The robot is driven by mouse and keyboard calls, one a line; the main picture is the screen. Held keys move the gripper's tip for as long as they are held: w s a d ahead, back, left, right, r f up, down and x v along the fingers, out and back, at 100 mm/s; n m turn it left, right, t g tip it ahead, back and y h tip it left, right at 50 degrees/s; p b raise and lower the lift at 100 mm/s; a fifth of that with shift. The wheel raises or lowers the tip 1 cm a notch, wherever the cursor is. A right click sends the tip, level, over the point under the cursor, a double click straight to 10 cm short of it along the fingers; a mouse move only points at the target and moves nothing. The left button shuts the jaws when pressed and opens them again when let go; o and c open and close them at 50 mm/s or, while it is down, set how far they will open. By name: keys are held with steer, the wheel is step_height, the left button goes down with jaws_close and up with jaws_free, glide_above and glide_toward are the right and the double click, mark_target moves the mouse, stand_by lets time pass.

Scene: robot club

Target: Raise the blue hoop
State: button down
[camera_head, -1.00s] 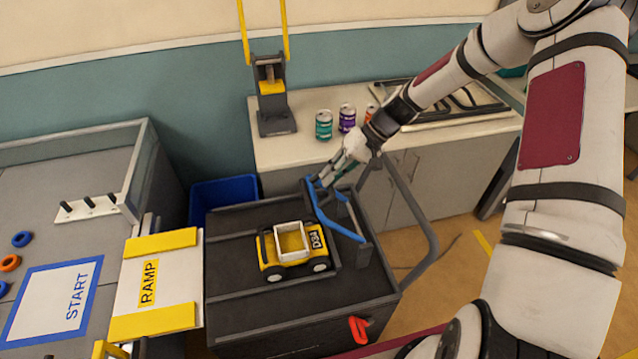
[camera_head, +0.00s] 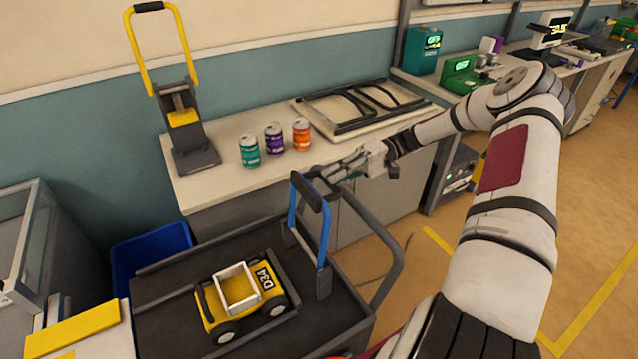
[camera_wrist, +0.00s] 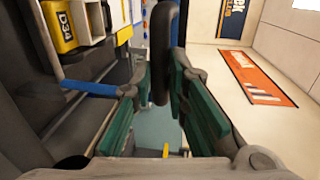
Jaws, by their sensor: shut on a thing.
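The blue hoop (camera_head: 325,238) stands close to upright at the right side of the dark cart (camera_head: 165,300), with its dark grip bar (camera_head: 309,192) at the top. My gripper (camera_head: 322,181) reaches in from the right and is shut on this grip bar. In the wrist view, the dark bar (camera_wrist: 163,60) runs between the green finger pads of my gripper (camera_wrist: 163,82). A blue side of the hoop (camera_wrist: 88,88) shows at the left there. The hoop's lower pivots are partly hidden.
A yellow toy truck (camera_head: 238,290) marked D34 sits on the cart, left of the hoop. The cart's grey handle (camera_head: 390,245) curves at the right. Several cans, including a green one (camera_head: 249,150), stand on the counter (camera_head: 215,190) behind. A blue bin (camera_head: 150,248) is at the left.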

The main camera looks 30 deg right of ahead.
steer(key=shift+d+f+b, duration=0.45)
steer(key=shift+d+f, duration=0.2)
steer(key=shift+d, duration=0.15)
steer(key=shift+d, duration=0.1)
steer(key=c, duration=1.6)
jaws_free()
steer(key=shift+f, duration=0.1)
steer(key=shift+o, duration=0.2)
steer(key=shift+d+r, duration=0.1)
steer(key=shift+r, duration=0.1)
steer(key=d+r, duration=0.1)
steer(key=d, duration=1)
steer(key=shift+d+r, duration=0.25)
steer(key=shift+d, duration=0.1)
